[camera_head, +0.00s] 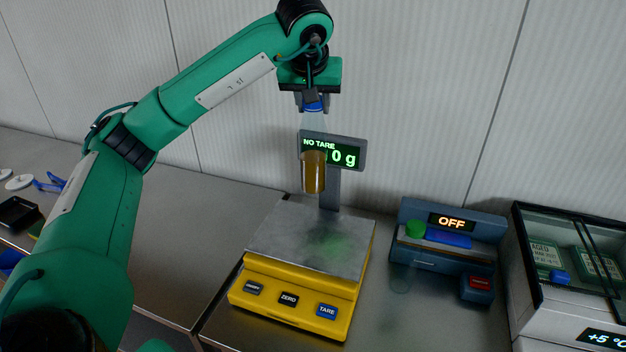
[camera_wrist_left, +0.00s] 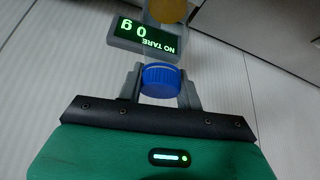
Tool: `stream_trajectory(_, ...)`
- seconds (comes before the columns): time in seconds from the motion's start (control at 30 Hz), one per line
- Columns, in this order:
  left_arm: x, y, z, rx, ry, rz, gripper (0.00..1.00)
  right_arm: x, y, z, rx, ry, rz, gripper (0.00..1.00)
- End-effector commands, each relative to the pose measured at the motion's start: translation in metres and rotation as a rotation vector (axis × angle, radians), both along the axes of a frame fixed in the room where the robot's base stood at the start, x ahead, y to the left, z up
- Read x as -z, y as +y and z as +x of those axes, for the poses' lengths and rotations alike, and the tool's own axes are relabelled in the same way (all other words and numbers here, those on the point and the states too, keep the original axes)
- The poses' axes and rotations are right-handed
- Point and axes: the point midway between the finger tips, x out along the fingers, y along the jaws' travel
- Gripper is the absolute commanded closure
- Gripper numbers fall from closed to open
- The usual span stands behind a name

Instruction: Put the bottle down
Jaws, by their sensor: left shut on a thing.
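My left gripper (camera_head: 313,103) is shut on the blue cap of a bottle (camera_head: 313,172). The bottle is clear with an amber lower part and hangs upright in the air above the yellow scale's metal plate (camera_head: 290,238), in front of the scale's display. The display (camera_head: 350,157) reads "NO TARE" and a value ending in "0 g", partly covered by the bottle. In the left wrist view the blue cap (camera_wrist_left: 161,80) sits between the two fingers, and the bottle's amber part shows at the top edge. My right gripper is not in view.
The scale (camera_head: 300,300) has several buttons in front, and its plate is empty. To its right stand a blue device (camera_head: 450,250) showing "OFF" and a glass-topped cooler (camera_head: 575,245). A black tray (camera_head: 18,213) lies far left. The counter left of the scale is clear.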

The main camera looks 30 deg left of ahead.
Motion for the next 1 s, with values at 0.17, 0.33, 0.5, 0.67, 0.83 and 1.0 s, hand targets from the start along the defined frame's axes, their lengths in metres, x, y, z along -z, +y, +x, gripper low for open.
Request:
stream_trajectory(0.17, 0.044, 0.000, -0.001, -0.001, 0.006, 0.001, 1.00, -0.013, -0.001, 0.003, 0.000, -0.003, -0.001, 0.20)
stream_trajectory(0.33, 0.084, 0.000, -0.001, -0.001, 0.004, 0.001, 1.00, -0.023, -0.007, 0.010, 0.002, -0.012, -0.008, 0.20)
stream_trajectory(0.5, 0.108, 0.000, 0.000, -0.001, 0.001, 0.000, 1.00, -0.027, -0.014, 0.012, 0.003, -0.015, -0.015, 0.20)
stream_trajectory(0.67, 0.119, 0.000, -0.001, -0.002, 0.000, 0.000, 1.00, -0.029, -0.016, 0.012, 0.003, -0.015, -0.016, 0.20)
stream_trajectory(0.83, 0.141, 0.000, -0.001, -0.002, 0.003, 0.001, 1.00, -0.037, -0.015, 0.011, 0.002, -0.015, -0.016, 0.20)
stream_trajectory(1.0, 0.152, 0.000, 0.000, -0.002, -0.002, 0.000, 1.00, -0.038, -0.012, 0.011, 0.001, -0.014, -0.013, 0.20)
